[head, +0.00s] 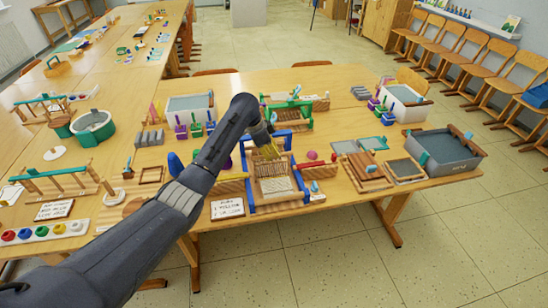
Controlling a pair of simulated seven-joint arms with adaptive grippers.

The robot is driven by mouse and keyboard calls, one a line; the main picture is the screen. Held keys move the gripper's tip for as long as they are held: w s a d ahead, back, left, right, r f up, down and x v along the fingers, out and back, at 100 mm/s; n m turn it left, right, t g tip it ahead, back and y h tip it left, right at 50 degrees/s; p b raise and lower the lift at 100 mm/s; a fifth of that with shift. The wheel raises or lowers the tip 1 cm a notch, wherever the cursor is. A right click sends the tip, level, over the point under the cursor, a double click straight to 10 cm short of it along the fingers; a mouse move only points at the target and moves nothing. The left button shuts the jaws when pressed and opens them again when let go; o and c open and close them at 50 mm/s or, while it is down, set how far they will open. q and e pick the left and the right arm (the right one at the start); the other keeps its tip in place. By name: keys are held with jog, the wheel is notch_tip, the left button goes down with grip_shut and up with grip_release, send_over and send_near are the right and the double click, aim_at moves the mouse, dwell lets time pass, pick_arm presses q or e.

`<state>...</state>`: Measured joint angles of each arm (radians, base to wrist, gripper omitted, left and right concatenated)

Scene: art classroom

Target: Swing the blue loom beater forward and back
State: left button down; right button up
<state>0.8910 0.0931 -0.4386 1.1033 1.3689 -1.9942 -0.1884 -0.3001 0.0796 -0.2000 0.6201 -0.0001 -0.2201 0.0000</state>
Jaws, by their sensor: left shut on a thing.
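The blue loom (250,194) stands near the front edge of the table, with pale threads and a woven part inside its blue frame. The blue beater (284,134) shows as a bar across the loom's far part. My left arm reaches in from the lower left over the loom. My left gripper (269,152) is at the beater and shut on it; its fingers and the arm hide the grip and part of the bar. The beater's exact tilt is hard to tell. My right gripper is not in view.
A green-framed loom (305,119) stands just behind. A white sign card (227,208) is left of the blue loom, and a pink ball (312,155) is right of it. A grey basin (445,150) sits at the table's right end. Clear floor lies in front.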

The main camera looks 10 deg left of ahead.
pick_arm(q)
jog(key=shift+w+a+f, duration=0.1)
jog(key=shift+a+f, duration=0.1)
jog(key=shift+f, duration=0.05)
jog(key=c, duration=1.5)
grip_release()
jog(key=shift+c, duration=0.2)
jog(key=shift+o, duration=0.7)
jog(key=shift+w+r, duration=0.1)
jog(key=shift+r, duration=0.05)
jog(key=shift+r, duration=0.1)
jog(key=v, duration=1.1)
jog(key=shift+r, duration=0.35)
jog(key=shift+a, duration=0.15)
